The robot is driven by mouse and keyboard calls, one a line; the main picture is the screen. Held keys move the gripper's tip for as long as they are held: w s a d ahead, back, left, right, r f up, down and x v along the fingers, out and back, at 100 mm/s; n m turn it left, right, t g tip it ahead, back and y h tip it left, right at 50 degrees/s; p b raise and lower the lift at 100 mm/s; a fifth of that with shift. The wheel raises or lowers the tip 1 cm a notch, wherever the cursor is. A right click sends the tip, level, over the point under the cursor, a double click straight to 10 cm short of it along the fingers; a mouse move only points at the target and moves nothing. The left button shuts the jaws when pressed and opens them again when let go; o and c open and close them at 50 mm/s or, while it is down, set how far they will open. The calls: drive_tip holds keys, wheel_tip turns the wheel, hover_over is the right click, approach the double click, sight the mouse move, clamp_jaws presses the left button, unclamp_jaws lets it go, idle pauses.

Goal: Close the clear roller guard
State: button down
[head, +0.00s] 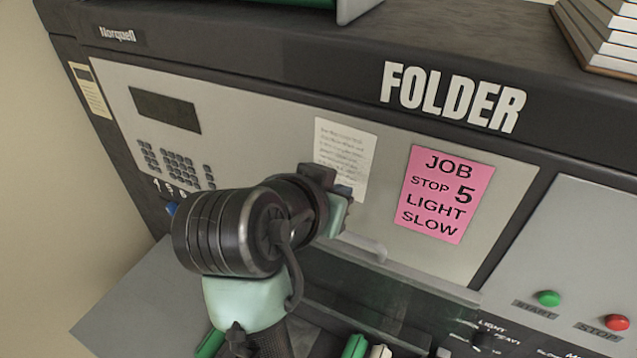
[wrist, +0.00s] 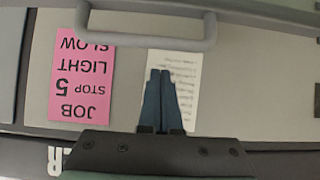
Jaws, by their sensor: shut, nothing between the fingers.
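The guard's pale grey bar handle (wrist: 145,42) crosses the top of the wrist view; part of it shows in the head view (head: 372,250), just below and right of my wrist. The clear guard (head: 420,283) is hard to make out; a see-through strip with a pale edge runs right from the handle, above the dark roller area. My arm hides its left part, and I cannot tell its exact angle. My gripper (wrist: 162,75) is shut and empty, in front of the white notice on the panel. Its fingertips are apart from the handle in the wrist picture.
The folder's grey front panel carries a pink job note (head: 447,193), a white notice (head: 353,143) and a keypad (head: 178,165). A green start button (head: 548,298) and a red stop button (head: 617,322) are at right. Stacked paper (head: 610,30) lies on top.

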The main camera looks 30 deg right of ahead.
drive_tip(key=shift+s+a+f+p, duration=0.25)
drive_tip(key=shift+a+p, duration=0.05)
drive_tip(key=shift+a, duration=0.2)
drive_tip(key=shift+s+a+f+p, duration=0.25)
drive_tip(key=shift+s+a+p, duration=0.1)
drive_tip(key=shift+a, duration=0.1)
drive_tip(key=shift+s+a+f+p, duration=0.2)
drive_tip(key=shift+a+f+p, duration=0.1)
drive_tip(key=shift+a, duration=0.2)
